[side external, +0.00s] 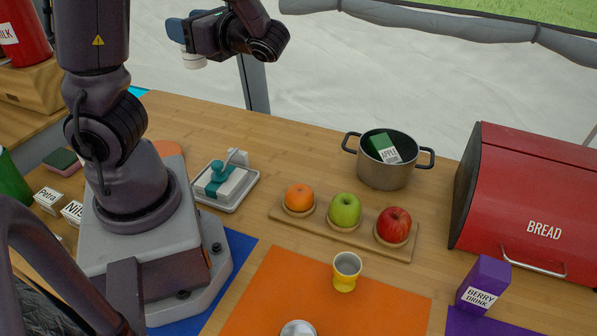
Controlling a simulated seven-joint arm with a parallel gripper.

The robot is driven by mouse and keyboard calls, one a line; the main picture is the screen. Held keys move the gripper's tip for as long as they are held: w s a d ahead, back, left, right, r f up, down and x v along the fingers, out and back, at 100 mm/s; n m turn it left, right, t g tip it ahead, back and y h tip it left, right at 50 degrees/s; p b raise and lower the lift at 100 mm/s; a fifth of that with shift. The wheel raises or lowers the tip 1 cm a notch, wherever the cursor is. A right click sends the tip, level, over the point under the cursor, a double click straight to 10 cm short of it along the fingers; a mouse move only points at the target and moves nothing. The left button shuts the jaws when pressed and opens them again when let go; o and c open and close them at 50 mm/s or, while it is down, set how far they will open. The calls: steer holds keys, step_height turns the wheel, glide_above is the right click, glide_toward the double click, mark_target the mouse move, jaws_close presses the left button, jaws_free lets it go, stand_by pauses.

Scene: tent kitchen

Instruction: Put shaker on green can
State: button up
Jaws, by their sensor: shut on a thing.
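My gripper (190,38) is raised at the top left, well above the table and behind my arm's base. It is shut on a small white, round-ended thing (194,62), which looks like the shaker; only its lower part shows below the fingers. A green thing (12,182), perhaps the green can, stands at the far left edge, cut off by the frame and partly hidden. The held thing is apart from it, up and to the right in the picture.
A pot (386,172) holding a green apple carton stands at the back. A fruit board (330,236), a yellow cup (346,272), a berry drink carton (484,285) and a red bread box (525,200) are right. A milk container (20,35) is upper left.

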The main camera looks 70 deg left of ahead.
steer(key=s+d+f+n+g+h, duration=0.1)
steer(key=d+f+n+g+h, duration=0.15)
steer(key=d+n+h, duration=0.4)
steer(key=s+d+f+n+g+h, duration=0.1)
steer(key=d+f+g+h, duration=0.2)
steer(key=d, duration=0.6)
steer(key=s+d+f+n+g+h, duration=0.1)
steer(key=d+f+n+g+h, duration=0.2)
steer(key=d+h, duration=0.35)
steer(key=w+d+r+n+t+h, duration=0.25)
steer(key=d+n+h, duration=0.2)
steer(key=d, duration=0.35)
steer(key=w+d+r+n+t+h, duration=0.1)
steer(key=d+r+n+t+h, duration=0.3)
steer(key=d, duration=0.3)
steer(key=w+d+r+n+t+h, duration=0.25)
steer(key=d+t+h, duration=0.2)
steer(key=d, duration=0.35)
steer(key=g, duration=0.1)
glide_above(296, 327)
steer(key=d, duration=0.2)
step_height(296, 327, down, 15)
steer(key=shift+n+h, duration=0.3)
steer(key=shift+n, duration=0.15)
steer(key=shift+s+a+f, duration=0.1)
steer(key=shift+a+f, duration=0.05)
steer(key=shift+f, duration=0.85)
steer(key=shift+s+a+f, duration=0.1)
steer(key=shift+f, duration=0.9)
steer(key=shift+f, duration=0.1)
